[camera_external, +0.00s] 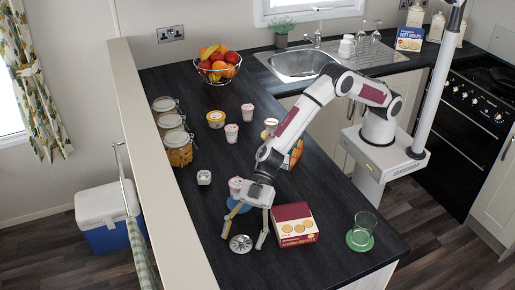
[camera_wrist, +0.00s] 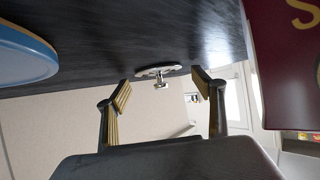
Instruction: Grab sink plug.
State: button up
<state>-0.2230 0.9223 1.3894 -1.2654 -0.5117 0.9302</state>
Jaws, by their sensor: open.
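The sink plug (camera_external: 241,244) is a round silver disc lying on the dark worktop near its front edge. In the wrist view the sink plug (camera_wrist: 158,71) shows edge-on, with a small knob, beyond and between the fingertips. My gripper (camera_external: 244,242) points down at the worktop with its fingers spread around the plug in the outside view. In the wrist view my gripper (camera_wrist: 162,92) is open, with nothing between its fingers. I cannot tell whether a finger touches the plug.
A red cracker box (camera_external: 296,225) stands close to the right of my gripper, also large in the wrist view (camera_wrist: 290,60). A blue round coaster (camera_external: 238,205) lies behind it. A glass (camera_external: 364,226) stands on a green coaster. Yoghurt pots stand further back.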

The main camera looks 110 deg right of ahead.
jog(key=c, duration=1.2)
jog(key=shift+r, duration=5)
